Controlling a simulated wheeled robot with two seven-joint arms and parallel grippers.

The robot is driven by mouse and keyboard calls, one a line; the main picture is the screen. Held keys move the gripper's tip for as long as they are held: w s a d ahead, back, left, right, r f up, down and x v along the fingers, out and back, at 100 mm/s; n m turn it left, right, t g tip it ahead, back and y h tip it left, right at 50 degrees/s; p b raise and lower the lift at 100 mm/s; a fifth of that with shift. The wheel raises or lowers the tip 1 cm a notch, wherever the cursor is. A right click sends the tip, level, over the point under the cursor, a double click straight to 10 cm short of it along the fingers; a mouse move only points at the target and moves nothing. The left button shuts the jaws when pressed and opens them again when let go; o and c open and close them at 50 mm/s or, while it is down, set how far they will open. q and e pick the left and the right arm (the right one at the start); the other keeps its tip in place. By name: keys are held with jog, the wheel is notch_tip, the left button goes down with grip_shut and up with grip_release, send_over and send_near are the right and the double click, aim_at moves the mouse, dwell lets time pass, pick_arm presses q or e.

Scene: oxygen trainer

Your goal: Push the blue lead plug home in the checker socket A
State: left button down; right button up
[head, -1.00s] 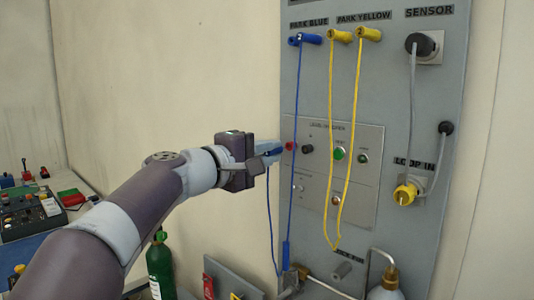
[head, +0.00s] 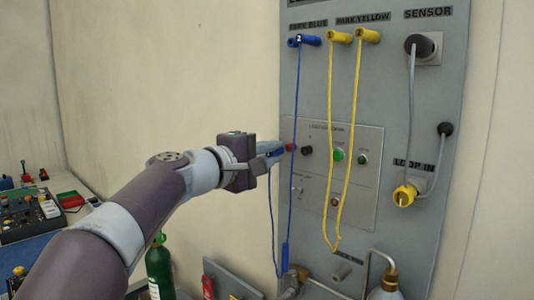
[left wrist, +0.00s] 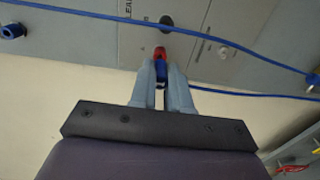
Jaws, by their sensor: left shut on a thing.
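My left gripper (head: 272,153) is shut on the blue lead plug, in front of the lead checker panel (head: 365,190) on the grey board. In the left wrist view the blue plug (left wrist: 161,75) shows between the two fingers (left wrist: 162,88), its tip end at a red socket (left wrist: 160,53). I cannot tell how deep the plug sits. A dark socket (head: 307,150) lies to the right. The blue lead hangs from the plug down to a blue sleeve (head: 285,256). My right gripper is not seen.
A blue plug (head: 303,40) and yellow plugs (head: 340,37) are parked at the top, their cords hanging in front of the panel. A green cylinder (head: 160,265) stands below my left arm. A blue table with devices (head: 28,215) is at far left.

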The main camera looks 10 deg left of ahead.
pick_arm(q)
jog(key=shift+x, duration=0.95)
jog(key=c, duration=1)
grip_release()
jog(key=shift+d, duration=0.1)
